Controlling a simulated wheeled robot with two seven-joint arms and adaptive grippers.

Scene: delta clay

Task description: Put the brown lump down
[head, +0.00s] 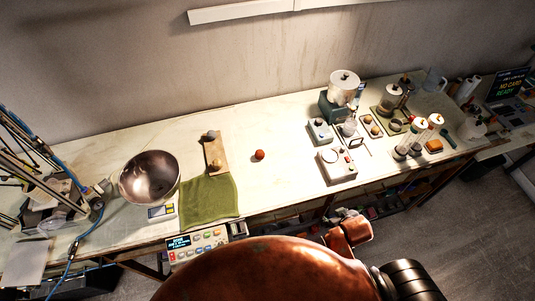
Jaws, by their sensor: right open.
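A small red-brown round lump (259,155) rests on the pale bench top, near its middle, with nothing touching it. Left of it, a wooden board (213,150) bears a small tan-brown lump (216,164) near its front end and a greyish one at its back end. I cannot tell for certain which is the brown lump. My right gripper (348,228) appears low in the view, in front of the bench edge and well away from these lumps. Its fingers are hard to make out; it is open, and I see nothing held. My left gripper is not in view.
A metal bowl (150,177) and a green cloth (209,201) lie on the left of the bench. A button panel (198,243) is at the front edge. Lab devices (338,164) and jars crowd the right. Bare bench surrounds the red-brown lump.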

